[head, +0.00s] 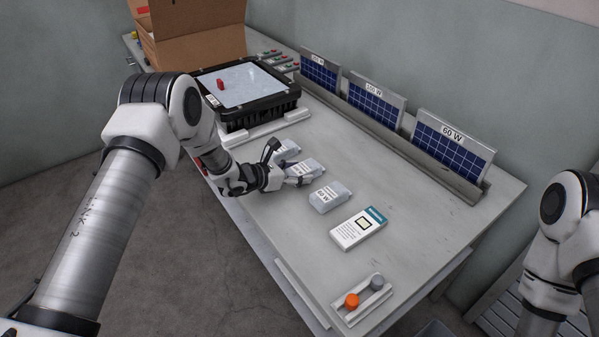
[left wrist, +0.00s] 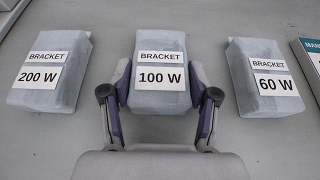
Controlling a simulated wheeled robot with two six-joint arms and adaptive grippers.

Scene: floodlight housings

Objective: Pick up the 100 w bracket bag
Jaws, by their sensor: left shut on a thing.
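The 100 W bracket bag (left wrist: 160,70) is a pale plastic bag with a white label, in the middle of the left wrist view. It also shows in the head view (head: 309,166), partly hidden by the gripper. My left gripper (left wrist: 160,104) is shut on it, one finger on each side of the bag's lower part. In the head view my left gripper (head: 296,177) reaches the bag from the left. The bag seems to be at table level; I cannot tell whether it is lifted. My right arm shows at the right edge, but its gripper is out of view.
The 200 W bag (left wrist: 52,72) and 60 W bag (left wrist: 265,78) lie on either side. A white-and-teal box (head: 358,229) and a small tray with knobs (head: 362,300) lie nearer. A black floodlight housing (head: 247,98), cardboard box (head: 195,40) and racked solar panels (head: 453,146) stand behind.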

